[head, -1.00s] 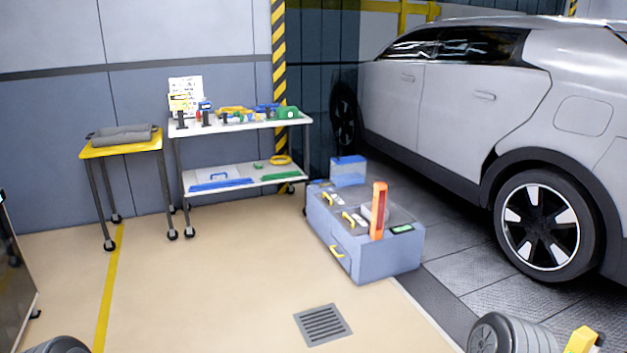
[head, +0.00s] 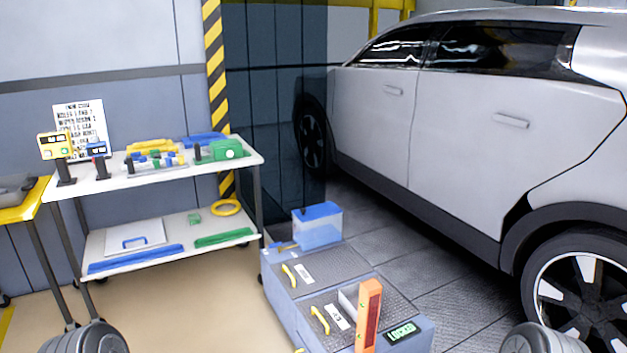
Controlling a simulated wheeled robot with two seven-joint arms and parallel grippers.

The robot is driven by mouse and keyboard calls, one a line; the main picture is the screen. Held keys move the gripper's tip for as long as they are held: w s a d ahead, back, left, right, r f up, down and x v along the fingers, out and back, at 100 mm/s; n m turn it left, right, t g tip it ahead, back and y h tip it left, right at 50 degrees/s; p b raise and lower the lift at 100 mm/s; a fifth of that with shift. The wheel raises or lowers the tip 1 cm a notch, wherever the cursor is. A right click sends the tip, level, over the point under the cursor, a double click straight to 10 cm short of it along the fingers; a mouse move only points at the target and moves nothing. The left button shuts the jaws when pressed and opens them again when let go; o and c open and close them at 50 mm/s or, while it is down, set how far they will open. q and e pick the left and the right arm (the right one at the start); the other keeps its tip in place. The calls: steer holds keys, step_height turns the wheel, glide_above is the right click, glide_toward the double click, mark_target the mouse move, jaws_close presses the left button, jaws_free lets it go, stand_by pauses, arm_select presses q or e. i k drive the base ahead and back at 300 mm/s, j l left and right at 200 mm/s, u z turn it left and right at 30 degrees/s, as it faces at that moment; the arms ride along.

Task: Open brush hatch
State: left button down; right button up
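A blue-grey cabinet (head: 285,315) stands on the floor at the lower middle of the head view. Its top has two dark textured lids, a far lid (head: 335,263) and a near lid (head: 378,296). Both look shut. The far lid has a yellow handle (head: 289,275) and the near lid has a yellow handle (head: 320,320), each beside a small white label. I cannot read the labels, so I cannot tell which lid is the brush hatch. An orange upright post (head: 368,316) and a green display reading "LOCKED" (head: 403,332) are at the near end. Neither gripper is in view.
A white two-shelf cart (head: 90,185) with tools and a sign (head: 82,130) is at left, beside a yellow-topped table (head: 22,202). A silver car (head: 470,120) fills the right. Floor left of the cabinet is clear.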

mark_target(303, 276)
steer(key=i, duration=0.85)
steer(key=j+z, duration=0.1)
steer(key=z, duration=0.5)
steer(key=i+j+z, duration=0.2)
steer(key=j, duration=0.15)
steer(key=i+j+z, duration=0.2)
steer(key=j, duration=0.2)
steer(key=i+j+z, duration=0.2)
steer(key=j, duration=0.2)
steer(key=j+z, duration=0.15)
steer(key=j, duration=0.25)
steer(key=i+j, duration=0.1)
steer(key=j, duration=0.4)
steer(key=i+j, duration=0.1)
steer(key=j, duration=0.4)
steer(key=i+j+z, duration=0.1)
steer(key=j, duration=0.4)
steer(key=i+j, duration=0.1)
steer(key=j, duration=0.4)
steer(key=i+j, duration=0.1)
steer(key=j, duration=0.4)
